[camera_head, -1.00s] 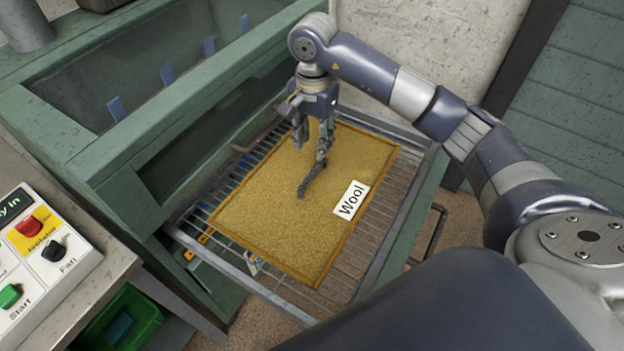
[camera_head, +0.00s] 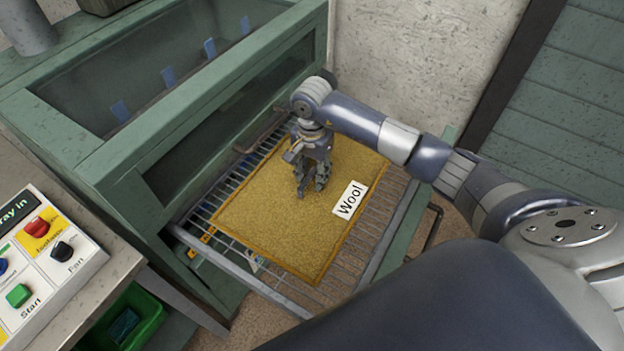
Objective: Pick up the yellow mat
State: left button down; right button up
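The yellow mat (camera_head: 272,230) lies on the wire rack of the pulled-out tray (camera_head: 385,232). It has a darker yellow border and a white label reading "Wool" (camera_head: 350,199). My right gripper (camera_head: 312,190) points down at the mat, left of the label. Its fingers are close together with their tips at the mat's surface, and it looks shut on the mat, though the pinch itself is too small to see clearly. The gripper and forearm hide part of the mat's far side. My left gripper is not in view.
The green machine (camera_head: 75,165) with its window stands left of the tray. A control panel (camera_head: 40,255) with coloured buttons is at the lower left, above a green bin (camera_head: 140,310). A pale wall (camera_head: 430,70) is behind. Bare rack shows right of the mat.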

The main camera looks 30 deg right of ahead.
grip_shut()
jog(key=shift+r, duration=0.1)
